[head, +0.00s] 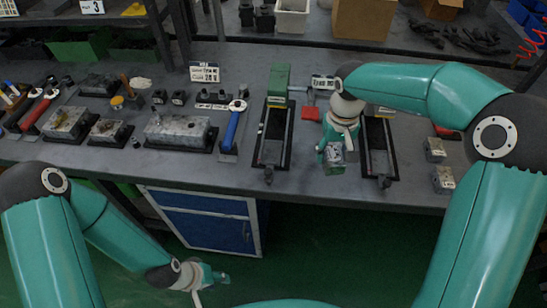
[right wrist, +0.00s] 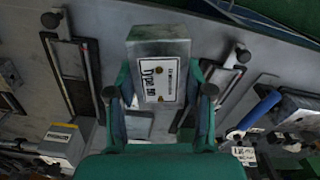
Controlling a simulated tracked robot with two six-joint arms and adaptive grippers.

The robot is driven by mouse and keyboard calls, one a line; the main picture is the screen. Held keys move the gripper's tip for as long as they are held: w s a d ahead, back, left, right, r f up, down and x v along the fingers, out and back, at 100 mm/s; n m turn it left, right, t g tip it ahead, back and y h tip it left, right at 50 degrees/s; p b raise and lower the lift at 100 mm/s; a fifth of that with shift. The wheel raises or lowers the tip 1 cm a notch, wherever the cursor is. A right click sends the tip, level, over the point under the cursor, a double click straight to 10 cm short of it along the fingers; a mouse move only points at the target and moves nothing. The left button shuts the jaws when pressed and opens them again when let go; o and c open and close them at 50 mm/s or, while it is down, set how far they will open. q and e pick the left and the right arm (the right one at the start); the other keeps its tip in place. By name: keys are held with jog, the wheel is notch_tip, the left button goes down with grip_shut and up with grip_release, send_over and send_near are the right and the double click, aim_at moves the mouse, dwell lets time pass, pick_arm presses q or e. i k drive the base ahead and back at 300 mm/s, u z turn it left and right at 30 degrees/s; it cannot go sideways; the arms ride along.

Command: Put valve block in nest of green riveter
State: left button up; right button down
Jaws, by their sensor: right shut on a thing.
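In the head view the block (head: 336,169) is at the fingertips, between two long dark fixtures and apart from both. The green riveter (head: 278,80) stands at the back of the left fixture, whose dark rail (head: 272,137) has no block on it. My right arm partly hides the right fixture (head: 378,150). My left gripper (head: 212,277) is low in front of the bench, away from the blocks; its finger opening is unclear.
Two more valve blocks (head: 434,150) (head: 443,180) sit at the right of the bench. A red piece (head: 310,113) lies between the fixtures. A blue-handled tool (head: 232,128) and a large grey block (head: 180,131) lie to the left. A blue cabinet (head: 205,220) stands below.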

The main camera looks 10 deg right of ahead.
aim_at(272, 152)
jog(key=z, duration=0.05)
jog(key=k, duration=1)
jog(key=u, duration=0.8)
jog(key=i, duration=1.9)
jog(key=z, duration=0.8)
